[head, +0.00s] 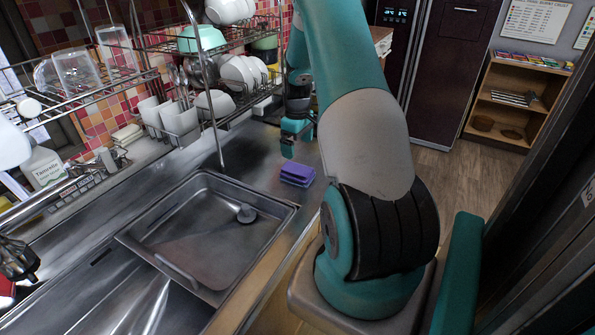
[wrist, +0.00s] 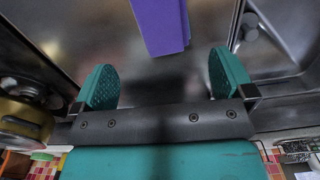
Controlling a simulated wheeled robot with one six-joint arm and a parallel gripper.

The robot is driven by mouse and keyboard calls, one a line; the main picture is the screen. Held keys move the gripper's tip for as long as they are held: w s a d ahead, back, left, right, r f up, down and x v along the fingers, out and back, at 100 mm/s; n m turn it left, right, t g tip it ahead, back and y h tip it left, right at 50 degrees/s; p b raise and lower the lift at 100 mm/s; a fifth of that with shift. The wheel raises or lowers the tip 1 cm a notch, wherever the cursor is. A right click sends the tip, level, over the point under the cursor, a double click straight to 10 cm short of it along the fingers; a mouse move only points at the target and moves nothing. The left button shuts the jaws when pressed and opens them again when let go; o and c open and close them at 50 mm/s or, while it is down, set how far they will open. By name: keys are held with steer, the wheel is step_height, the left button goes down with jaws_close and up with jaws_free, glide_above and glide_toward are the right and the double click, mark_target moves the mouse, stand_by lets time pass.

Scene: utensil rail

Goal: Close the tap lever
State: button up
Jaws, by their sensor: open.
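I cannot clearly make out the tap lever in either view. A small grey fitting (head: 107,159) at the back of the counter, left of the dish rack, may be part of the tap, but it is too small to tell. The metal sink (head: 190,235) is in the middle of the head view. My gripper (head: 290,140) is low over the counter, beyond the sink and far from that fitting. In the wrist view my gripper (wrist: 164,82) has its two teal fingers wide apart with nothing between them.
A purple sponge (head: 298,175) lies on the counter close to my gripper; it also shows just ahead of the fingers in the wrist view (wrist: 160,24). A wire dish rack (head: 215,125) with cups and bowls stands along the tiled wall. Bare counter lies around the sink.

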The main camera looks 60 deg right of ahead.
glide_above(296, 169)
step_height(296, 169, down, 5)
steer(key=shift+s+r+p, duration=0.15)
steer(key=shift+p, duration=0.3)
steer(key=shift+a+f+p, duration=0.1)
steer(key=shift+f+p, duration=1.1)
steer(key=shift+f, duration=1.4)
steer(key=c, duration=1)
steer(key=shift+c, duration=0.2)
steer(key=shift+r, duration=0.1)
